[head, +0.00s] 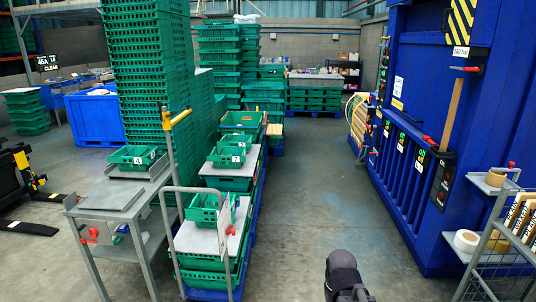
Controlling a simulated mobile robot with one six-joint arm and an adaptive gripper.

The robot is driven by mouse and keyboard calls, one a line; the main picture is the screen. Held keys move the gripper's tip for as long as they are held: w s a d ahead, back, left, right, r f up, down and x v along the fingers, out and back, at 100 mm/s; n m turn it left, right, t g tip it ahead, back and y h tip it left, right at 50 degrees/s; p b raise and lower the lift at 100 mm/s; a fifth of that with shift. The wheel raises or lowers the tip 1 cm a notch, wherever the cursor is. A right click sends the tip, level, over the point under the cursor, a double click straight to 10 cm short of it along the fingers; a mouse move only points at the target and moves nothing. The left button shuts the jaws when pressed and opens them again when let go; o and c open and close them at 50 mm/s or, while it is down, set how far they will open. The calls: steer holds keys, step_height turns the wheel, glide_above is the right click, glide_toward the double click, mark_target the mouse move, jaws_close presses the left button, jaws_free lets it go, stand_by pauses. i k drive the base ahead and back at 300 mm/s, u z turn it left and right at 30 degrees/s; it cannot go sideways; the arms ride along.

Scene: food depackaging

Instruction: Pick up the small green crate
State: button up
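Several small green crates are in the head view, and I cannot tell which one the task means. One small green crate (205,210) sits on a grey board on the nearest green stack, behind a metal handle frame. Another (226,157), with a white number label, sits on a board behind it. A third (135,157), also labelled, stands on the grey metal table at the left. A dark rounded part of my arm shows at the bottom, right of centre, well apart from the crates. My gripper's fingers are not visible.
A tall stack of green crates (150,70) rises behind the metal table (115,198). A large blue machine (425,130) fills the right. A wire trolley with tape rolls (466,240) stands at lower right. The grey floor (305,190) between is clear.

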mark_target(226, 161)
steer(key=z, duration=0.35)
steer(key=i, duration=2.3)
steer(key=u, duration=0.45)
steer(key=i, duration=0.8)
steer(key=u, duration=0.6)
steer(key=i, duration=0.6)
steer(key=u, duration=0.2)
